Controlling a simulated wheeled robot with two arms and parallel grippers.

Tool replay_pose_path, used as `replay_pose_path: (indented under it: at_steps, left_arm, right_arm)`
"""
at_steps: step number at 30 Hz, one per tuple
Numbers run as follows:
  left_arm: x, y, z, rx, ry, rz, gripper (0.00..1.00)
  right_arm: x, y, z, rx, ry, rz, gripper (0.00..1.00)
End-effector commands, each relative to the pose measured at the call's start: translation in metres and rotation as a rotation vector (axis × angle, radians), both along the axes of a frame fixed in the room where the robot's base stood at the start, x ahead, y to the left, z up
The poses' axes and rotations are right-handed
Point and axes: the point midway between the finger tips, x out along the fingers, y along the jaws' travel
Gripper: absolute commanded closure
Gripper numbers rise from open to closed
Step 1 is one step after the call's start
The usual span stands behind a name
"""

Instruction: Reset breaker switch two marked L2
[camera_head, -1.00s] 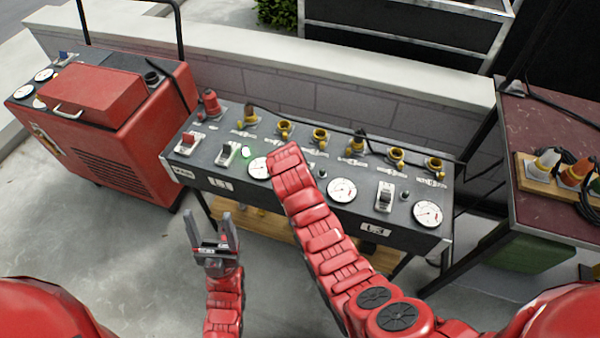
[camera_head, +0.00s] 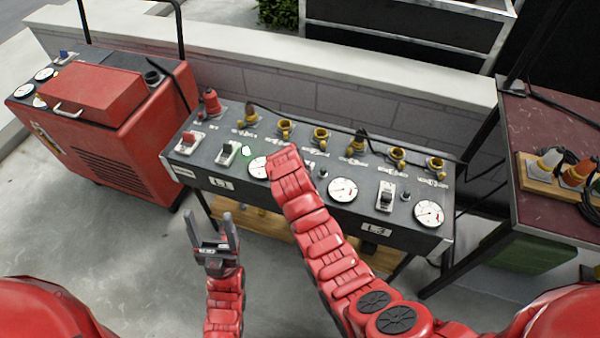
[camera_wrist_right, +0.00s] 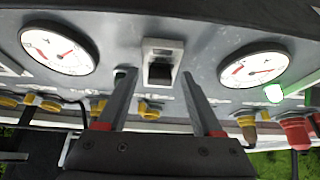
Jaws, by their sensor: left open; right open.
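The grey breaker panel (camera_head: 300,200) stands in front of me, with labels L1 (camera_head: 221,183) and L3 (camera_head: 375,229) on its front. My right arm (camera_head: 320,230) covers the part between them in the head view, so no L2 label shows. The right wrist view shows a black switch (camera_wrist_right: 160,70) in a pale frame, between two gauges. My right gripper (camera_wrist_right: 158,80) is open; in that view its fingers lie on either side of the switch. I cannot tell whether they touch the panel. My left gripper (camera_head: 211,222) is open and empty, in front of the panel.
A green lamp (camera_head: 247,151) glows left of a white gauge (camera_head: 260,167). Yellow sockets (camera_head: 320,135) and plugs line the panel's back. A red generator (camera_head: 120,115) stands left; a dark red table (camera_head: 550,115) with plugs stands right. A low wall is behind.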

Motion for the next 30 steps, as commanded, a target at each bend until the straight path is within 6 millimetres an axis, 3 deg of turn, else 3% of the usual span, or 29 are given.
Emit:
replay_pose_path:
  at_steps: [5,11,19,24,30]
  left_arm:
    - [0.0,0.0,-0.001,0.0,0.0,0.0,0.32]
    - [0.0,0.0,-0.005,0.0,0.0,0.0,0.32]
    - [0.0,0.0,-0.014,0.0,0.0,0.0,0.32]
    - [0.0,0.0,0.021,0.0,0.0,0.0,0.32]
    - [0.0,0.0,0.041,0.0,0.0,0.0,0.32]
  right_arm:
    - [-0.002,0.001,0.003,0.001,-0.001,0.0,0.32]
    - [-0.014,0.006,0.024,0.003,-0.002,0.003,0.32]
    - [-0.042,0.015,0.08,0.004,-0.007,0.003,0.32]
    - [-0.061,0.021,0.126,0.003,0.001,0.001,0.32]
    - [-0.075,0.025,0.147,0.002,0.0,0.001,0.32]
